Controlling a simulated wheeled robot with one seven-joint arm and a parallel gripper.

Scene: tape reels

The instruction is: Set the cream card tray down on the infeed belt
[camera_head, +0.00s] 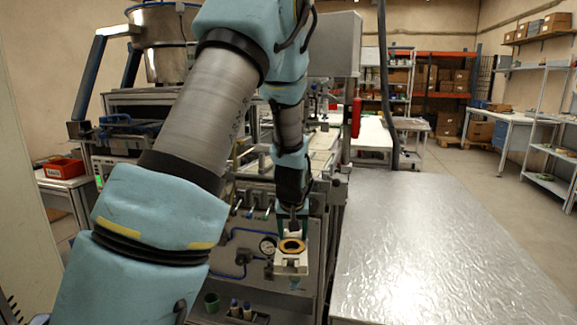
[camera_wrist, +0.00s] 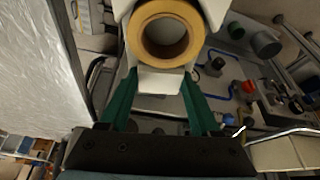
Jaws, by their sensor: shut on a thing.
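My gripper (camera_head: 292,226) is shut on the cream card tray (camera_head: 290,268), holding it in the air in front of the machine's panel. A tan tape reel (camera_head: 282,246) lies on the tray, its round hole facing up. In the wrist view the green fingers of my gripper (camera_wrist: 160,78) stand on both sides of the tray's near end (camera_wrist: 160,82), and the reel (camera_wrist: 135,40) sits just beyond it. The tray looks roughly level. I cannot clearly pick out the infeed belt; a pale machine top (camera_head: 318,145) shows behind my arm, partly hidden by it.
A metal-topped table (camera_head: 430,245) with a bare, shiny surface stands to the right. A red bin (camera_head: 63,168) sits at the far left.

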